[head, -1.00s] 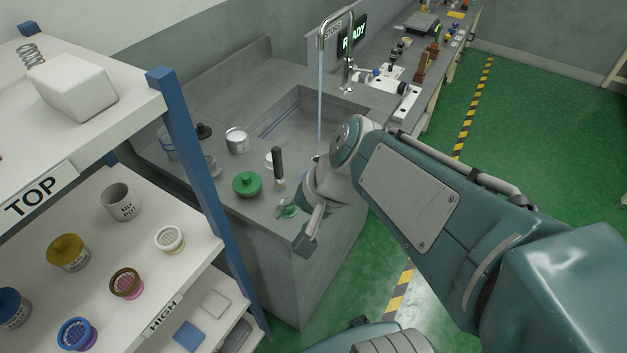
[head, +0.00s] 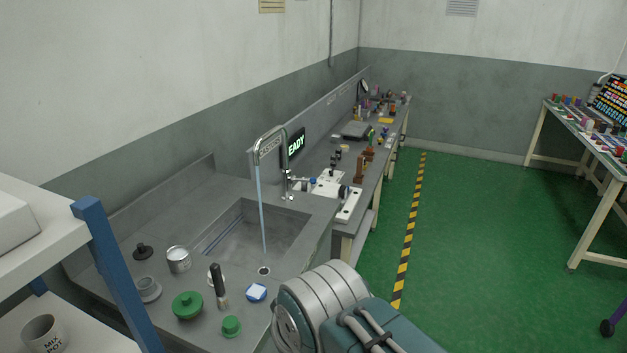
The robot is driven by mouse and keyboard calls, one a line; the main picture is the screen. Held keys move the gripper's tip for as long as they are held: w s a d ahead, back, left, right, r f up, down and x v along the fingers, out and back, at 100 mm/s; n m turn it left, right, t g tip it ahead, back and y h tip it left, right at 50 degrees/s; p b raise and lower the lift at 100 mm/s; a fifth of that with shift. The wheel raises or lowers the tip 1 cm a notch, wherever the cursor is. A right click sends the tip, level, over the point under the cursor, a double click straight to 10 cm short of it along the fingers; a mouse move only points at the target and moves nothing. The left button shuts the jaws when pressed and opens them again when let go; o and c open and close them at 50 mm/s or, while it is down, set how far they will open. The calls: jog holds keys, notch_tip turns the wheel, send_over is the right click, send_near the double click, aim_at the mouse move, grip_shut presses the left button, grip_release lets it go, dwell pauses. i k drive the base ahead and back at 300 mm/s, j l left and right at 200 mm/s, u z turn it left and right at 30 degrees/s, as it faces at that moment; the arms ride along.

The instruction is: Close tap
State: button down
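The tap (head: 269,150) is a tall bent metal spout at the right back of the sink (head: 245,240). A blue stream of water (head: 262,210) runs from its mouth down into the basin near the drain. The tap's base (head: 287,190) has a small side lever with a blue end (head: 312,182) pointing right. My arm (head: 325,305) shows at the bottom centre, in front of the sink counter. My gripper is out of view, so its state is hidden.
On the counter stand a green lidded pot (head: 187,305), a dark-handled brush (head: 217,285), a grey tin (head: 178,260), a blue-and-white item (head: 256,292) and a small green item (head: 231,326). A white shelf with a blue post (head: 110,265) is at left. Green floor is clear at right.

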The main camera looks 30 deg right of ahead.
aim_at(312, 180)
jog(key=k+l, duration=0.1)
jog(key=l, duration=0.3)
jog(key=l+u, duration=0.1)
jog(key=l, duration=0.25)
jog(key=k+l, duration=0.15)
jog(key=l, duration=0.25)
jog(key=i+l, duration=0.15)
jog(key=l, duration=0.2)
jog(key=i+l+u, duration=0.15)
jog(key=l, duration=0.2)
jog(key=i+l, duration=0.2)
jog(key=l, duration=0.15)
jog(key=i+l+u, duration=0.1)
jog(key=l, duration=0.25)
jog(key=i+l, duration=0.15)
jog(key=i, duration=0.15)
jog(key=i+l+u, duration=0.1)
jog(key=i, duration=0.2)
